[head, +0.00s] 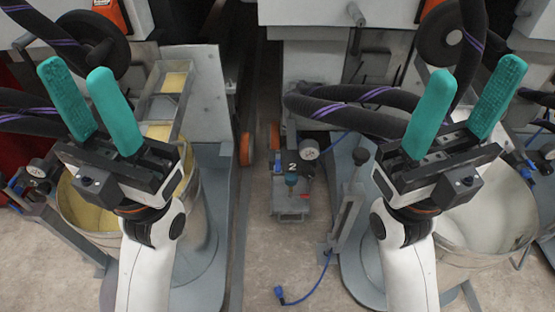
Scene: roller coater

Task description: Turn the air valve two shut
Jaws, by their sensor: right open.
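Air valve two (291,180) is a small teal-topped fitting on a low grey stand in the middle of the view, beside a black plate marked 2. A round pressure gauge (309,149) sits just behind it. I cannot tell which way its handle points. My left gripper (76,72) is at the upper left, its teal fingers apart and empty. My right gripper (476,70) is at the upper right, its teal fingers wide apart and empty. Both are well away from the valve.
An open drum with yellow content (90,217) stands at left, a drum with whitish content (500,215) at right. Thick black hoses (340,115) cross behind the valve. A blue air hose (310,290) lies on the floor. The floor before the valve is mostly clear.

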